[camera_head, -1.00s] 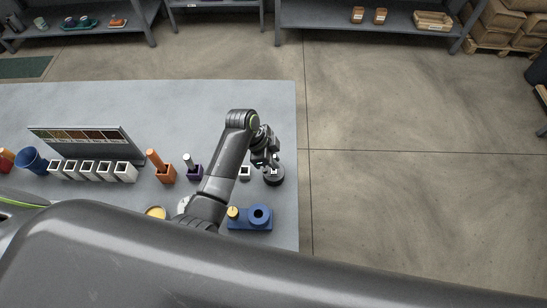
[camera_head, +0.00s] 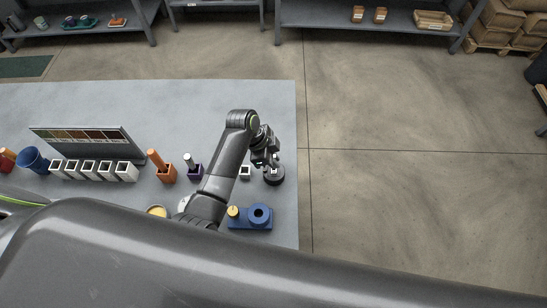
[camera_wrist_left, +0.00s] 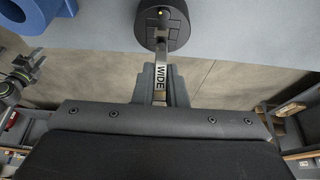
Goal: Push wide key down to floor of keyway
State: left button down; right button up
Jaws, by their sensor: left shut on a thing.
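The wide key (camera_wrist_left: 161,78), a flat metal bar marked WIDE, shows in the left wrist view. Its far end meets a round dark cylinder (camera_wrist_left: 163,25); how deep it sits there is hidden. The cylinder also stands near the table's right edge in the head view (camera_head: 276,181). My left gripper (camera_head: 270,165) is right above the cylinder, shut on the key. Its jaws (camera_wrist_left: 160,98) enclose the key's near end in the wrist view. Part of my right arm (camera_wrist_left: 22,80) shows at the wrist view's left; its fingers are unclear.
A blue fixture (camera_head: 243,224) with a round ring stands on the grey table (camera_head: 205,105), in front of the cylinder. A small white-rimmed block (camera_head: 245,173) is left of the gripper. Floor is clear beyond the right edge.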

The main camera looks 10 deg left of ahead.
aim_at(273, 169)
pick_arm(q)
jog(key=shift+p, duration=0.3)
jog(key=shift+f+b, duration=1.4)
jog(key=shift+f, duration=0.8)
jog(key=c, duration=1.4)
grip_release()
jog(key=shift+r, duration=0.1)
jog(key=b+v, duration=0.2)
jog(key=v, duration=1.5)
jog(key=shift+r, duration=0.15)
jog(key=shift+s, duration=0.1)
